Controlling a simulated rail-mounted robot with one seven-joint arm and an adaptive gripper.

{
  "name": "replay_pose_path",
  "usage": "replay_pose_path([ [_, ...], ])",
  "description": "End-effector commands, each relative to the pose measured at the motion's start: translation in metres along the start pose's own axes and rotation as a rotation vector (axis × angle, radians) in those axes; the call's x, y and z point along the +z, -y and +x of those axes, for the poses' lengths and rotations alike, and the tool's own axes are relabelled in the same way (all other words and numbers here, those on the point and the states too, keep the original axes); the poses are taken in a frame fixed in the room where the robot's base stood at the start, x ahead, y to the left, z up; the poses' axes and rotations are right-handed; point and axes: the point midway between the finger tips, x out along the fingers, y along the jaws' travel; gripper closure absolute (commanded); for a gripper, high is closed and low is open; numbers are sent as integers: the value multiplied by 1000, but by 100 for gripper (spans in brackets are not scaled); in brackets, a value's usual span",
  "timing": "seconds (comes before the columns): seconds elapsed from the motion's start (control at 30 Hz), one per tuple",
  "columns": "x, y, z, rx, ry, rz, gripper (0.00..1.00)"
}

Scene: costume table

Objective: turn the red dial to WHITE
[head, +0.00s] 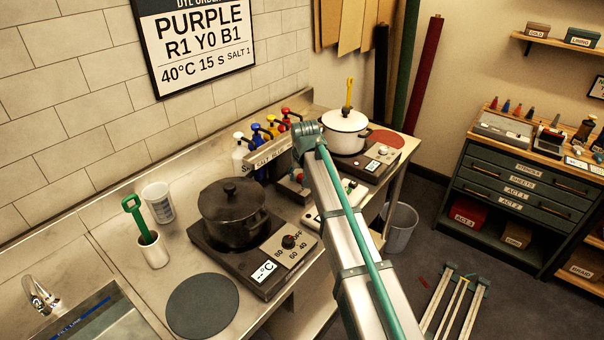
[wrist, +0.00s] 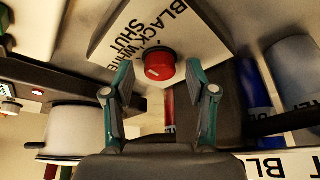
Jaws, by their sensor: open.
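The red dial (wrist: 160,62) sticks out from a pale panel (wrist: 112,34) in the wrist view. The panel carries the words BLACK, WHITE and SHUT around the dial. A faint pale mark shows low on the dial's face; I cannot tell which word it points to. My gripper (wrist: 159,80) is open and empty, one finger on each side of the dial. I cannot make out contact between the fingers and the dial. In the head view my arm hides most of this spot.
A dark pot (head: 233,212) stands on a hotplate left of my arm, and a white pot (head: 344,132) stands behind on another. Coloured pump bottles (head: 272,124) line the wall. A grey mat (head: 203,305) lies at the front left.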

Motion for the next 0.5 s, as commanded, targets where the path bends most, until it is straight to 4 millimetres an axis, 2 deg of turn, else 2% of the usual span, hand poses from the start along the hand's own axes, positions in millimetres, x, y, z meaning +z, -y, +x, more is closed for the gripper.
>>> replay_pose_path([
  [0.2, 0, 0, 0, 0, 0, 0, 43],
  [0.5, 0, 0, 0, 0, -1, 0, 93],
])
